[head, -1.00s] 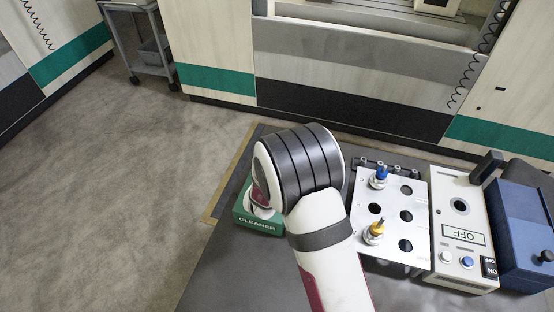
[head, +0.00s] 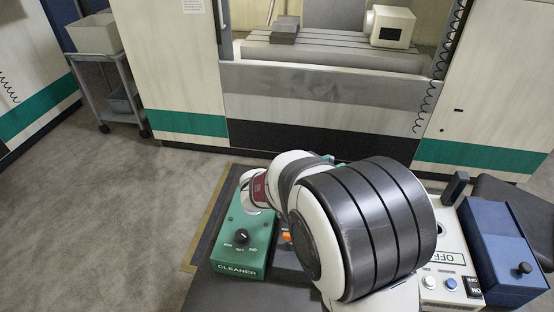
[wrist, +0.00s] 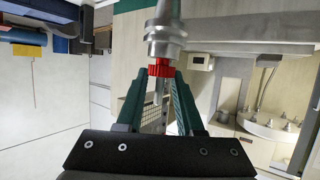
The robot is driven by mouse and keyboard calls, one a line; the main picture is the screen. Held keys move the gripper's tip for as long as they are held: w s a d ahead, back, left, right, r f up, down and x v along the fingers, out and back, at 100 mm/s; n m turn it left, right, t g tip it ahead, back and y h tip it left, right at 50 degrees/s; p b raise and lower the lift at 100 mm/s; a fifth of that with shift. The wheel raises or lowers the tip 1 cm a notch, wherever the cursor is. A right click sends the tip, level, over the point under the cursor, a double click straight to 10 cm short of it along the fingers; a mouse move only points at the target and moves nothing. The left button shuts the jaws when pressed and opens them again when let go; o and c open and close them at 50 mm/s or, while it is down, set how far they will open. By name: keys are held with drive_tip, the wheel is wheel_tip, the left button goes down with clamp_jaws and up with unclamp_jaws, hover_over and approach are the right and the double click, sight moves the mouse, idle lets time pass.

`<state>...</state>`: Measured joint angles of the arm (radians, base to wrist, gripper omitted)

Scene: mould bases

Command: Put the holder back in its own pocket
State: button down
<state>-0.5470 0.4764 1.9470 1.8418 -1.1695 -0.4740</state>
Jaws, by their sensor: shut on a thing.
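The holder (wrist: 164,38) shows in the wrist view as a grey metal body with a red collar (wrist: 161,70) below it and a thin shank under that. My gripper (wrist: 160,76) has its green fingers shut on the holder at the collar. In the head view my arm covers the gripper's grip and the holder. The white pocket plate with the blue and yellow holders is hidden behind my arm now, so its pockets cannot be seen.
A green cleaner box (head: 239,258) with a black knob stands left of my arm. A box marked OFF (head: 452,262) and a dark blue box (head: 497,240) stand to the right. A machine with an open bay (head: 330,60) is behind. A grey cart (head: 108,92) stands back left.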

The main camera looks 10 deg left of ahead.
drive_tip(key=s+d+m+g+h, duration=0.4)
drive_tip(key=s+d+m, duration=0.15)
drive_tip(key=d, duration=0.35)
wheel_tip(320, 180, down, 13)
drive_tip(key=shift+s+a+r, duration=0.15)
drive_tip(key=shift+s+r, duration=0.05)
drive_tip(key=shift+n, duration=0.25)
drive_tip(key=c, duration=0.8)
unclamp_jaws()
drive_tip(key=shift+c, duration=0.2)
drive_tip(key=v, duration=1.5)
drive_tip(key=shift+s+a+r, duration=0.2)
drive_tip(key=shift+a, duration=0.1)
drive_tip(key=shift+w, duration=0.1)
